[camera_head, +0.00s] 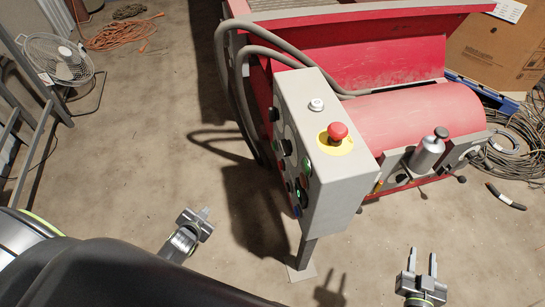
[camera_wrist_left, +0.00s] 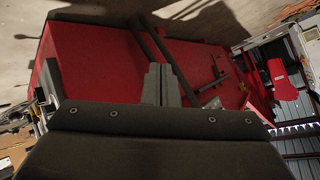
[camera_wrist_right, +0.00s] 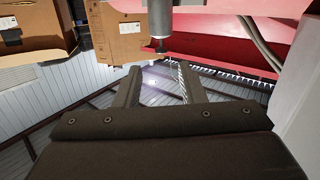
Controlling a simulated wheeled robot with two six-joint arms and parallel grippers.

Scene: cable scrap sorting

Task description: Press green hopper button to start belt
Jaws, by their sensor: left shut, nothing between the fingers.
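The grey control box (camera_head: 340,195) stands on a post in the middle of the head view. Its left face carries several buttons and knobs, seen at a steep angle. Green shows on one button (camera_head: 307,167) and on a lower one (camera_head: 298,193); I cannot read which is the hopper's. My left gripper (camera_head: 205,212) is shut and empty, left of the box and apart from it; its closed fingers show in the left wrist view (camera_wrist_left: 161,75). My right gripper (camera_head: 420,262) is open and empty, right of the box; its spread fingers show in the right wrist view (camera_wrist_right: 160,82).
A red emergency stop (camera_head: 338,130) and a white button (camera_head: 316,104) sit on the box's top. The red machine (camera_head: 410,125) with hopper is behind; grey hoses (camera_head: 238,90) loop beside the box. A fan (camera_head: 58,60) is far left. Floor left of the box is clear.

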